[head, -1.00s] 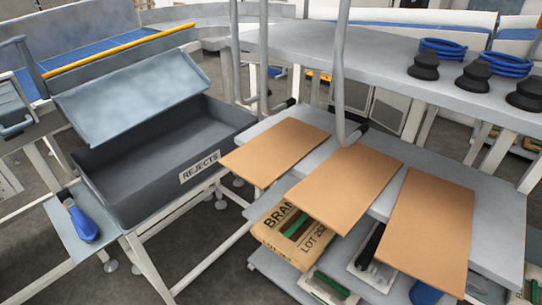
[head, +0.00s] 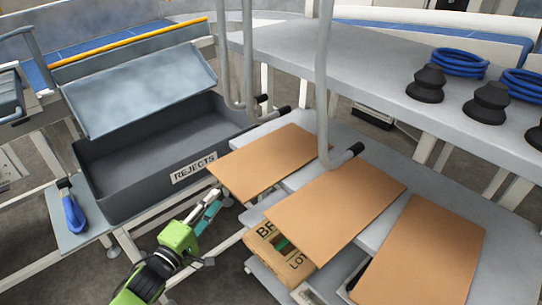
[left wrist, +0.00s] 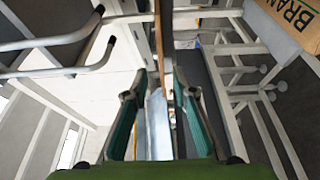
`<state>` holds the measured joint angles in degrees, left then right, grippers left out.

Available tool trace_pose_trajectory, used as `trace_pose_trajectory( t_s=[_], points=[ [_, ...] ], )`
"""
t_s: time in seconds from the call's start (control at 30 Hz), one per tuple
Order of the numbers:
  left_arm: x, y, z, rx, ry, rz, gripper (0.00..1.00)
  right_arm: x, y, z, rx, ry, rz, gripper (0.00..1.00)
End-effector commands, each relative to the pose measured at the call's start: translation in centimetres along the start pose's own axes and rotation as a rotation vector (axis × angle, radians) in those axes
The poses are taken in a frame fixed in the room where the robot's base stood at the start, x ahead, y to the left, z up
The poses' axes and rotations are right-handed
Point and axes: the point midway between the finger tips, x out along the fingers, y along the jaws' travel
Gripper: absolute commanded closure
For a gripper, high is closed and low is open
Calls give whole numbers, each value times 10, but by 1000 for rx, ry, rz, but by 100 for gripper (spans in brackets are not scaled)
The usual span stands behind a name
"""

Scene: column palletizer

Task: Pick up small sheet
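Three brown cardboard sheets lie on a grey shelf: a left sheet (head: 265,160), a middle sheet (head: 335,210) and a right sheet (head: 425,250). The left one looks smallest and overhangs the shelf's front edge. My left gripper (head: 208,213) is below and just in front of that sheet's near left corner in the head view. In the left wrist view my gripper (left wrist: 160,105) has its two teal-padded fingers wide apart, with nothing held. A thin brown edge (left wrist: 163,45), probably the left sheet edge-on, shows beyond and between the fingers. My right gripper is not in view.
A dark rejects bin (head: 135,165) with a raised grey lid stands left of the sheets. Curved grey tubes (head: 323,90) stand close above the sheets. Black suction cups (head: 425,85) and blue coils rest on the upper shelf.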

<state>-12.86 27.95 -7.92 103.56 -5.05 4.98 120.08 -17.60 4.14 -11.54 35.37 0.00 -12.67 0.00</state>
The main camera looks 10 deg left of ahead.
Motion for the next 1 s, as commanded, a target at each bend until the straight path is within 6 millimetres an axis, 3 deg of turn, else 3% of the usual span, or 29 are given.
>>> trace_pose_trajectory(
  t_s=[0.23, 0.57, 0.83, 1.0],
  points=[
    [44, 2, 0, 1, 1, 2, 75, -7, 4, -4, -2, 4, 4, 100],
    [67, 1, 1, 1, 1, 0, 75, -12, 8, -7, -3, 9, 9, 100],
    [103, 0, 3, 0, 2, 0, 75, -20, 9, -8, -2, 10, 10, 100],
    [110, -1, 3, 1, 1, -2, 75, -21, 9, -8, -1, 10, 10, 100]
  ],
)
